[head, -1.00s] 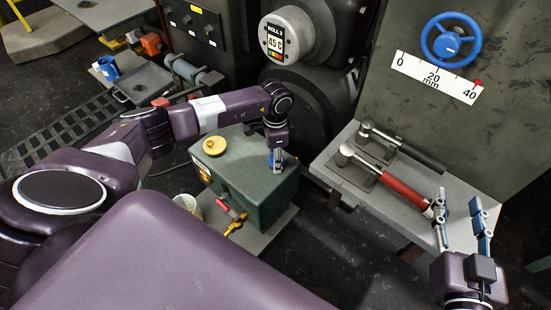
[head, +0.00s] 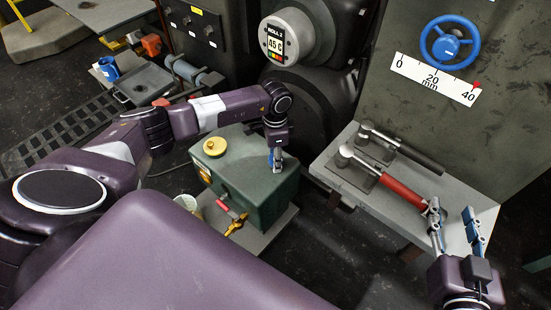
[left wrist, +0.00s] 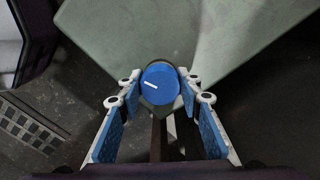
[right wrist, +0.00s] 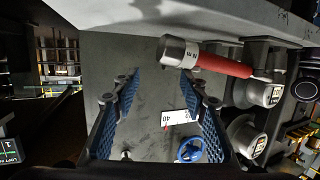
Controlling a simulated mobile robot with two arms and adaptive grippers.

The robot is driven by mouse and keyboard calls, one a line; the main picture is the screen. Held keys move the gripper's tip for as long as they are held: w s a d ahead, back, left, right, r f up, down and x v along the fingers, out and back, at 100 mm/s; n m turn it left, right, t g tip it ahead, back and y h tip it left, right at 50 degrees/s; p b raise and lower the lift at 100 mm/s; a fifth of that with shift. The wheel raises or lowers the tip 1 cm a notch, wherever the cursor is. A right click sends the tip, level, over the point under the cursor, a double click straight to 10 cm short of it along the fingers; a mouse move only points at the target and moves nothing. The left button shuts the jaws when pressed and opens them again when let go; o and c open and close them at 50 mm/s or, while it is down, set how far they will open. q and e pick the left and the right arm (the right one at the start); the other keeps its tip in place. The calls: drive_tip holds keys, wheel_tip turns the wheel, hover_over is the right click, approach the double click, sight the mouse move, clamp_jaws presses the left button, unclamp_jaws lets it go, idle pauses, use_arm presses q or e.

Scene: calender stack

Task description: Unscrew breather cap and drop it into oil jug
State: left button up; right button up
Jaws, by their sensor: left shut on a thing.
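The breather cap is a round blue knob with a white line (left wrist: 160,85). In the left wrist view it sits between my left fingertips at the edge of the green tank (left wrist: 205,35). My left gripper (left wrist: 160,84) is shut on it. In the head view the left gripper (head: 277,160) points down at the right side of the green tank (head: 235,175), and its fingers hide the cap. A pale open container (head: 187,202) is partly hidden at the tank's left; I cannot tell whether it is the oil jug. My right gripper (head: 452,208) is open and empty.
A blue mug (head: 108,67) stands at the back left.

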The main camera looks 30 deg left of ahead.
use_arm(q)
drive_tip(key=shift+r, duration=0.1)
use_arm(e)
drive_tip(key=shift+s+d+f+g, duration=0.15)
drive_tip(key=shift+s+f+g, duration=0.2)
drive_tip(key=shift+f, duration=0.25)
use_arm(q)
drive_tip(key=shift+r+p, duration=0.5)
drive_tip(key=shift+p, duration=0.15)
use_arm(e)
drive_tip(key=shift+s+d+f+g+h, duration=0.25)
drive_tip(key=shift+s+f+g, duration=0.05)
drive_tip(key=shift+s+g, duration=0.15)
drive_tip(key=shift+s+d+f+g+h, duration=0.2)
drive_tip(key=shift+s+f+g+h, duration=0.1)
drive_tip(key=shift+s, duration=0.1)
drive_tip(key=f, duration=0.2)
drive_tip(key=s+f+g, duration=0.1)
drive_tip(key=shift+d, duration=0.4)
use_arm(q)
drive_tip(key=shift+r, duration=0.2)
use_arm(e)
drive_tip(key=shift+s+d+g, duration=0.2)
drive_tip(key=shift+s+g, duration=0.1)
drive_tip(key=shift+g, duration=0.1)
